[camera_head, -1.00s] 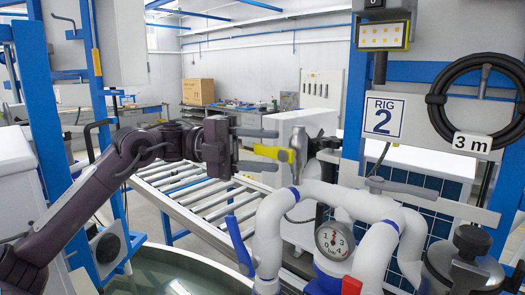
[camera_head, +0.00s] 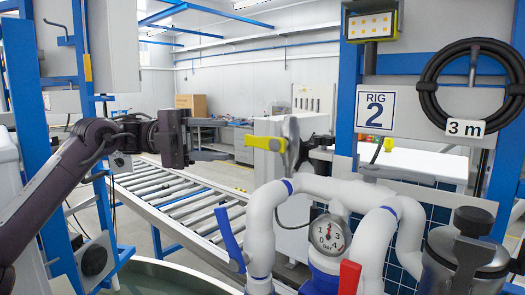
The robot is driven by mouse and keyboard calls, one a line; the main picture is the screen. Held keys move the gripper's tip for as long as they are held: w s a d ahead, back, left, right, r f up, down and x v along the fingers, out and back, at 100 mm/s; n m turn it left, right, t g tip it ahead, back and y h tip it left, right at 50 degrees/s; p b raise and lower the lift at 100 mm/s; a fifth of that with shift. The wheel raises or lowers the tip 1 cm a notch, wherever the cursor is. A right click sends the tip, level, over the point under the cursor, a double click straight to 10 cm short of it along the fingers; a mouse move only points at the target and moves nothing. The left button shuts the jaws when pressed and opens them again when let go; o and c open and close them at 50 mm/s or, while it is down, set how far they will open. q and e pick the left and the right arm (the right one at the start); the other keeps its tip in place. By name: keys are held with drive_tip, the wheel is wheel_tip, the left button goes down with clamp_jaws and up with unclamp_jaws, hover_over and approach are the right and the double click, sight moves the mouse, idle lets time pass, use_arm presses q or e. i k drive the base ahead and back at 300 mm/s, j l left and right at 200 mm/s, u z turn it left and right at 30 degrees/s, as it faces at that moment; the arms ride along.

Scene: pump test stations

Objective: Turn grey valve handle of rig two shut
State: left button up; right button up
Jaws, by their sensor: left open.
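On rig two, a grey valve handle (camera_head: 291,142) stands upright above the white pipework, and a yellow handle (camera_head: 263,143) points left beside it. My left gripper (camera_head: 212,140) is open and empty, its fingers pointing right, to the left of the yellow tip with a visible gap. It touches neither handle. A blue handle (camera_head: 230,238) and a red handle (camera_head: 349,278) are lower on the white pipes (camera_head: 262,235). My right gripper is not seen.
A round gauge (camera_head: 329,235) sits among the pipes. The rig 2 sign (camera_head: 375,110) and a coiled black cable (camera_head: 430,75) are on the back panel. A roller conveyor (camera_head: 175,200) runs behind. A blue post (camera_head: 35,100) stands at left near my arm.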

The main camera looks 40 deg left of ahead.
sight(371, 173)
drive_tip(key=k+l, duration=0.25)
drive_tip(key=k, duration=0.25)
drive_tip(key=k+l, duration=0.2)
drive_tip(key=k, duration=0.25)
